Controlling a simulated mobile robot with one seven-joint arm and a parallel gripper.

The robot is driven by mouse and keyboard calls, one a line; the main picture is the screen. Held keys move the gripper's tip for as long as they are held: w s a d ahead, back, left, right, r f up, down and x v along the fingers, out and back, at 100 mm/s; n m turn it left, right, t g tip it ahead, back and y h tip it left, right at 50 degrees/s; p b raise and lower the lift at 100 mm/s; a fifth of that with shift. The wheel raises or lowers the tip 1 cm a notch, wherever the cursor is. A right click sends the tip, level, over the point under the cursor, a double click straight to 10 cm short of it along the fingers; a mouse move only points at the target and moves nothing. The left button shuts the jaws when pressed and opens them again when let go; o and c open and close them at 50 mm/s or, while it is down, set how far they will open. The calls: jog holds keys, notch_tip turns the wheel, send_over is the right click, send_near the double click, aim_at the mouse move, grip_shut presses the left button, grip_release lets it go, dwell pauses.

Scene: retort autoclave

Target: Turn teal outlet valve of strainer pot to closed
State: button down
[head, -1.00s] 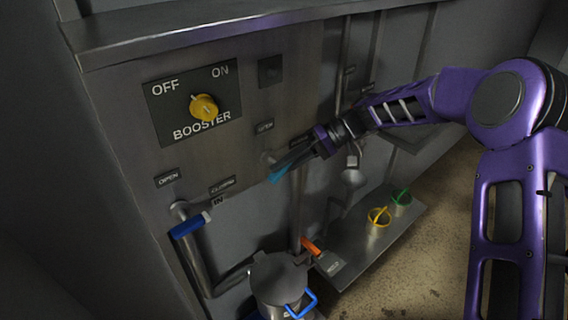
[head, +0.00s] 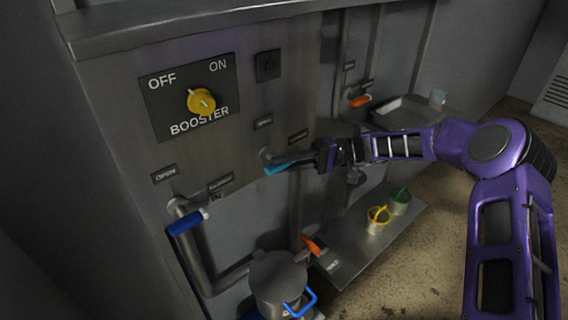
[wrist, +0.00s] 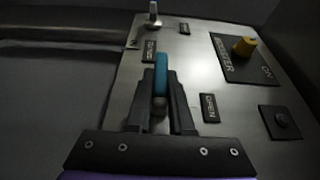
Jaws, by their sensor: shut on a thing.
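The teal valve handle (head: 277,169) is on the front of the steel panel, below an OPEN label (head: 263,122) and left of and below a second label (head: 298,137), too small to read. My gripper (head: 295,163) reaches it from the right and is shut on it. In the wrist view the teal handle (wrist: 161,75) stands between my two fingers (wrist: 160,103), with the OPEN label (wrist: 208,107) to its right and another label (wrist: 150,50) just beyond it. The fingers hide part of the valve. A lidded metal pot (head: 278,275) with a blue handle stands below.
A blue lever (head: 186,223) sits on a pipe at left. The yellow booster knob (head: 201,101) is above. An orange lever (head: 310,245) is by the pot. A shelf (head: 342,262) at right carries a yellow-handled cup (head: 376,222) and a green-handled cup (head: 399,203).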

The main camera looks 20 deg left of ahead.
dwell(0.4)
jog(key=c, duration=0.8)
grip_release()
jog(key=v, duration=1.7)
jog(key=shift+w+f, duration=0.1)
